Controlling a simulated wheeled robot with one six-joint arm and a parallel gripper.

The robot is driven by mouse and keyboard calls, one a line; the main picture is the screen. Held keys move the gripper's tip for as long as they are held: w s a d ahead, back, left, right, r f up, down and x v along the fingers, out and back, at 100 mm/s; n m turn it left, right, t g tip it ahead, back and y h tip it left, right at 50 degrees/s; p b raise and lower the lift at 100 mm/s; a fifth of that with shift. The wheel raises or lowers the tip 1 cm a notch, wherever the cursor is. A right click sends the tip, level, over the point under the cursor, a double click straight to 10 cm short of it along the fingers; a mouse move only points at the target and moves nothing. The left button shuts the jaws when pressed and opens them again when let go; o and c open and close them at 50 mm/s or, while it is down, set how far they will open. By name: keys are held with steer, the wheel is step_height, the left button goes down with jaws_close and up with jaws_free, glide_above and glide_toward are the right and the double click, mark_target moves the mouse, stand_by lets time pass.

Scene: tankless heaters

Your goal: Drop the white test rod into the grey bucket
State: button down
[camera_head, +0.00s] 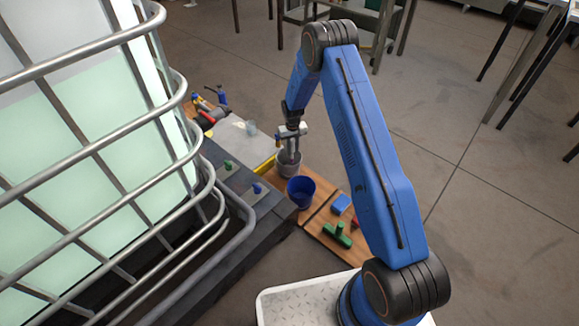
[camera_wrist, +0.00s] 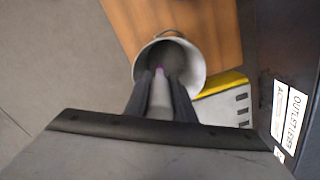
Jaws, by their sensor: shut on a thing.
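My gripper (camera_head: 290,148) points down over the grey bucket (camera_head: 287,168), which stands on a wooden board. In the wrist view the fingers of my gripper (camera_wrist: 162,77) are shut on the white test rod (camera_wrist: 160,97), which looks pale grey with a purplish tip. The rod's tip points into the mouth of the grey bucket (camera_wrist: 198,77). The fingertips overlap the bucket's opening in this view; how deep they are is hard to tell. The rod cannot be made out in the head view.
A blue bucket (camera_head: 301,193) stands close in front of the grey one. A green part (camera_head: 337,235) and a blue block (camera_head: 341,204) lie on the board. A caged tank (camera_head: 95,150) fills the left. A yellow-edged item (camera_wrist: 222,84) lies beside the grey bucket.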

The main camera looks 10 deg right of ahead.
steer(key=shift+f, duration=2.45)
steer(key=c, duration=1.4)
jaws_free()
step_height(320, 180, up, 17)
steer(key=shift+r, duration=0.2)
